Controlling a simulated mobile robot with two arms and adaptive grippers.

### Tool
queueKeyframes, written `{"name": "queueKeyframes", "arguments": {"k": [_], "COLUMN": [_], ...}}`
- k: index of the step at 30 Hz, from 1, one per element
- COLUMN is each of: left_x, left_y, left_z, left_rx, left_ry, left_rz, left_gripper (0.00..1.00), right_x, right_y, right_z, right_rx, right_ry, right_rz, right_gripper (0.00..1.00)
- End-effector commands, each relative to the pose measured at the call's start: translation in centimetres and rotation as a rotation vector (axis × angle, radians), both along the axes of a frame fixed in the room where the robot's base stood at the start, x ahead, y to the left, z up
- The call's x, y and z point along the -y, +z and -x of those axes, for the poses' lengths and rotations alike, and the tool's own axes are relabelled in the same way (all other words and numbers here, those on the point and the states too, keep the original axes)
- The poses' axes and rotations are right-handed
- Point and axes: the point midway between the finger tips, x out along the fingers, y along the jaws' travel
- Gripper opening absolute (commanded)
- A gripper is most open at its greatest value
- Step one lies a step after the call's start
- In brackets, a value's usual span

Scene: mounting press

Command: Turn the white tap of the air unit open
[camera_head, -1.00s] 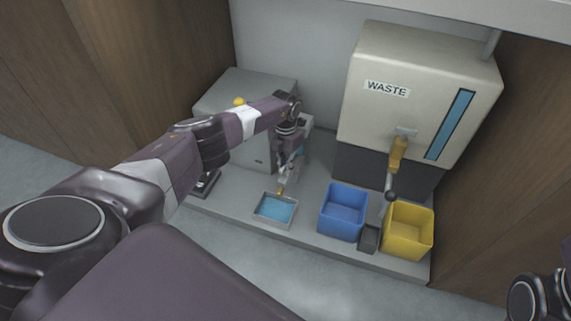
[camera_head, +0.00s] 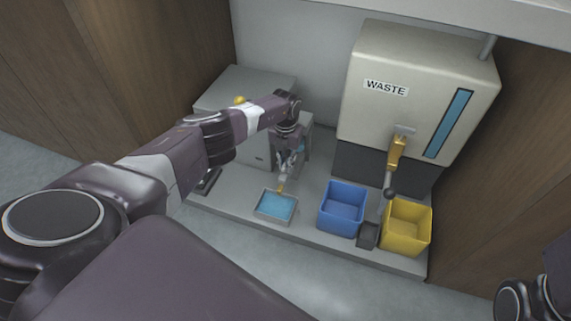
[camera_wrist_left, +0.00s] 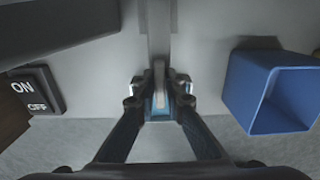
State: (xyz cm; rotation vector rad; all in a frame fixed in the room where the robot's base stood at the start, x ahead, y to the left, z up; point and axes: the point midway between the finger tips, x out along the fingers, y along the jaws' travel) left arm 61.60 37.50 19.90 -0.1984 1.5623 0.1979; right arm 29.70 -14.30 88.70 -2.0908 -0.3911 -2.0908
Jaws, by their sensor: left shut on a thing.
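The grey air unit (camera_head: 225,97) stands at the back left of the bench, with a yellow knob (camera_head: 239,100) on it. My left gripper (camera_head: 286,174) is at its front right side, above a small tray of blue liquid. In the left wrist view my left gripper (camera_wrist_left: 161,97) is shut on a pale lever, the white tap (camera_wrist_left: 159,72), which lies between the fingertips. In the head view my wrist and fingers mostly hide the tap. Only a part of my right arm shows at the lower right; its gripper is out of view.
The tray (camera_head: 262,216) lies below the gripper. To its right stand a blue bin (camera_head: 342,222), a yellow bin (camera_head: 405,245) and the WASTE tank (camera_head: 410,75) with a brass tap (camera_head: 396,155). An ON/OFF switch (camera_wrist_left: 36,91) is at the left in the wrist view.

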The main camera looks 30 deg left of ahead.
Motion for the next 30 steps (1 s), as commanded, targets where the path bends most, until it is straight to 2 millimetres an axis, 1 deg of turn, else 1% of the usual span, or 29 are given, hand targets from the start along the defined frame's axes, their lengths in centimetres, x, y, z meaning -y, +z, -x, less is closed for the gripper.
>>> {"name": "queueKeyframes", "arguments": {"k": [3, 4, 8, 9, 16, 20, 26, 28, 30], "left_x": [0.0, 0.0, 0.0, 0.0, 0.0, -0.1, -0.1, -0.1, -0.1], "left_y": [0.0, 0.0, 0.0, 0.0, 0.0, 0.4, 2.4, 3.3, 4.8], "left_z": [0.0, 0.0, 0.0, 0.0, 0.0, -0.1, -0.1, 0.0, -0.1], "left_rx": [0.001, 0.001, 0.001, 0.001, 0.001, 0.001, 0.003, 0.003, 0.004], "left_ry": [0.000, 0.000, -0.001, -0.001, -0.001, -0.001, -0.004, -0.004, -0.003], "left_rz": [-0.001, -0.001, -0.001, 0.000, 0.000, 0.000, 0.000, -0.002, 0.000], "left_gripper": [0.00, 0.12, 0.26, 0.28, 0.28, 0.28, 0.28, 0.28, 0.28], "right_x": [0.0, 0.0, 0.0, 0.0, 0.1, 0.1, 0.0, 0.0, 0.0], "right_y": [0.0, 0.0, 0.0, 0.0, 0.1, 0.1, 0.1, 0.1, 0.1], "right_z": [0.0, 0.0, 0.0, 0.0, 0.0, 0.0, 0.0, 0.0, 0.0], "right_rx": [0.000, 0.000, 0.000, 0.000, 0.002, 0.002, 0.003, 0.003, 0.003], "right_ry": [0.000, 0.000, 0.000, 0.000, -0.002, -0.002, -0.001, -0.001, -0.001], "right_rz": [0.000, 0.000, 0.000, 0.000, -0.002, -0.002, -0.001, -0.001, -0.001], "right_gripper": [0.00, 0.00, 0.00, 0.00, 0.00, 0.00, 0.00, 0.00, 0.00]}}
